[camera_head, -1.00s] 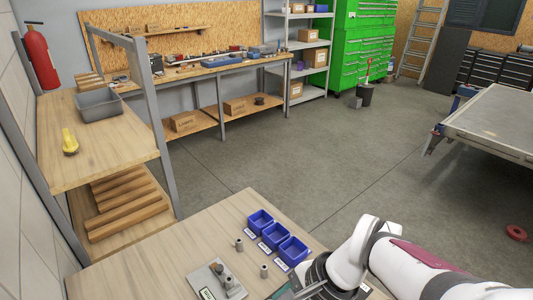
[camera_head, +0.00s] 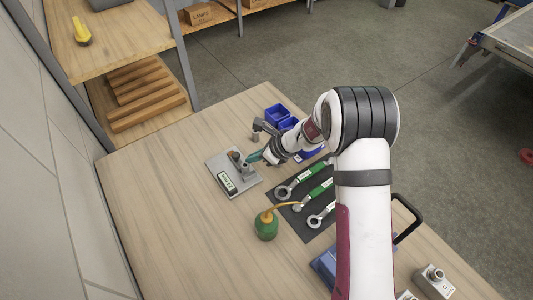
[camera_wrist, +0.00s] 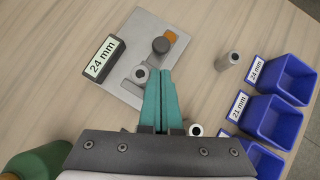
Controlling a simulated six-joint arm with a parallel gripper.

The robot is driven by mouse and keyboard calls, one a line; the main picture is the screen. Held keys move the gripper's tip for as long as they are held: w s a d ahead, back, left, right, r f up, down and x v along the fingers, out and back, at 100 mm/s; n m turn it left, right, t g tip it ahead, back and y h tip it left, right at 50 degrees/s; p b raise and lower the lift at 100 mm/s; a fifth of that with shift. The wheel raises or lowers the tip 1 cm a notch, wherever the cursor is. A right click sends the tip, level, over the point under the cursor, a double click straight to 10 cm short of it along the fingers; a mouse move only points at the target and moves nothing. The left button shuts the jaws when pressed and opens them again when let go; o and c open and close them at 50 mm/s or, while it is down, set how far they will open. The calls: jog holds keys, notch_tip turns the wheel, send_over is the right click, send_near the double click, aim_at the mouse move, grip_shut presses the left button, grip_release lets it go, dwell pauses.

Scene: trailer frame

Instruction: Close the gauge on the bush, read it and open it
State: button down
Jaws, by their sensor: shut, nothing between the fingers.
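The gauge is a grey plate (camera_head: 213,163) on the bench, with a dark display block (camera_wrist: 103,58) that reads 24 mm. In the wrist view the plate (camera_wrist: 140,28) carries a dark round knob (camera_wrist: 161,45) beside an orange patch. A grey ring-ended bush (camera_wrist: 140,75) stands upright on the plate near the knob. Whether the gauge's jaw touches it, I cannot tell. My gripper (camera_wrist: 160,73) has its teal fingers shut and empty, tips just right of the bush and below the knob. It also shows at the gauge's right side in the head view (camera_head: 254,157).
A loose bush (camera_wrist: 228,61) stands between bins and gauge, another (camera_wrist: 195,130) by my gripper.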

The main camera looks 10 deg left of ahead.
jog(key=shift+w+a+f, duration=0.1)
jog(key=shift+w+a, duration=0.1)
jog(key=shift+a, duration=0.35)
jog(key=shift+w+a+f, duration=0.1)
jog(key=shift+w+a, duration=0.05)
jog(key=shift+a, duration=0.35)
